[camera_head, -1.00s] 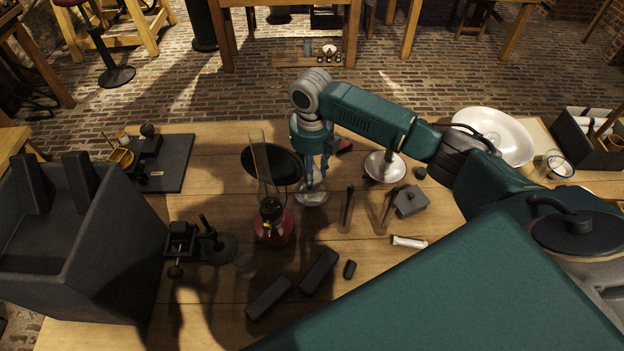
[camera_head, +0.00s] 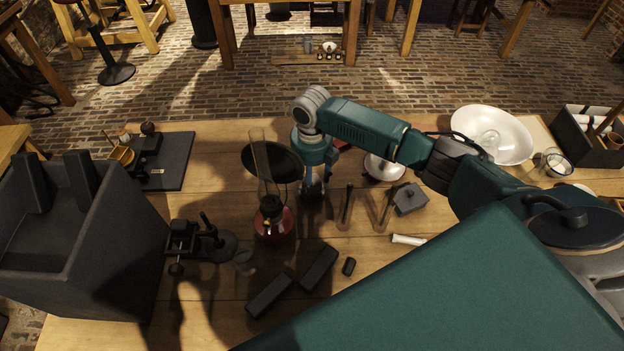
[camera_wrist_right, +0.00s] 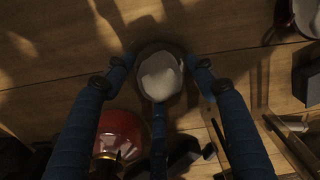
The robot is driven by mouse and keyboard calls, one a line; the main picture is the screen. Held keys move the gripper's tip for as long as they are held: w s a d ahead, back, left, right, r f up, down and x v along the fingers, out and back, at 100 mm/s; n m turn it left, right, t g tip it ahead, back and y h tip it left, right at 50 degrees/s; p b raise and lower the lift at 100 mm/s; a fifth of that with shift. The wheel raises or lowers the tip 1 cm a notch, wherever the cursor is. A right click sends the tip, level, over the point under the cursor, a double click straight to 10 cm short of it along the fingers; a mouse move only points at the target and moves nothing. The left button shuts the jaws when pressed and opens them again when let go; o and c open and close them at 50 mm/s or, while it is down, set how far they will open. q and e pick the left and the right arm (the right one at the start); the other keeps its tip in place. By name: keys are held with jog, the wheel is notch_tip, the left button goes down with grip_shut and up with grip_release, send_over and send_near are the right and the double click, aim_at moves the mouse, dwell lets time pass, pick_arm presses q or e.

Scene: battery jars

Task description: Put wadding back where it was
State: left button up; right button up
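The white wadding (camera_wrist_right: 160,76) shows in the right wrist view, a rounded clump between my right gripper's (camera_wrist_right: 160,80) fingertips. It appears to lie in a round vessel whose darker rim shows around it. The side fingers are spread, with a gap on each side of the clump; the third finger is close below it. In the head view my right gripper (camera_head: 313,190) points down at the table, right of the red lamp. There its fingers hide the wadding and most of the vessel. My left gripper is not in view.
The red lamp (camera_head: 273,222) with its tall glass chimney stands close left of the gripper. Two glass cylinders (camera_head: 345,212) (camera_head: 381,215), a dark block (camera_head: 409,199) and a small metal dish (camera_head: 383,167) are to the right. Dark bars (camera_head: 269,296) lie in front.

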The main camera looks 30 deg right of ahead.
jog(key=shift+r, duration=0.3)
jog(key=shift+w+r, duration=0.1)
jog(key=shift+r, duration=0.25)
notch_tip(320, 180, up, 11)
jog(key=b, duration=0.2)
jog(key=shift+b, duration=0.3)
